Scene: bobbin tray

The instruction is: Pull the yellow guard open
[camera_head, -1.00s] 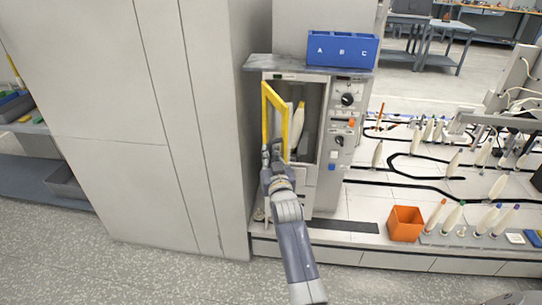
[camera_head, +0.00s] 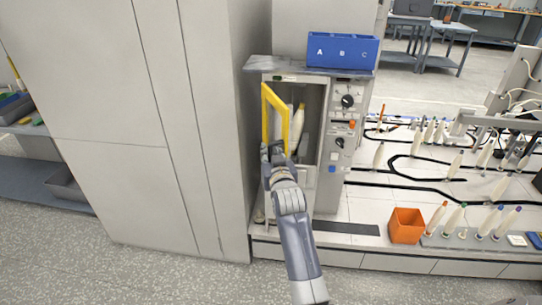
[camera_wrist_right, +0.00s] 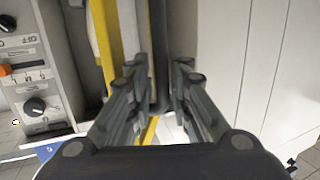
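The yellow guard (camera_head: 265,118) is a slim upright frame at the front of the grey machine cabinet (camera_head: 325,150). It stands swung out at an angle, and the recess behind it shows. My right gripper (camera_head: 272,152) is at the guard's lower left part. In the right wrist view its fingers (camera_wrist_right: 160,75) are apart, with a dark upright bar between them; I cannot tell whether they touch it. A yellow bar of the guard (camera_wrist_right: 112,45) shows left of the fingers there. My left gripper is not in view.
A pale bobbin with a yellow tip (camera_head: 298,125) stands in the recess. A blue box (camera_head: 342,50) marked A, B, C sits on top. A tall grey cabinet (camera_head: 190,130) is close on the left. An orange bin (camera_head: 406,226) and several bobbins are at right.

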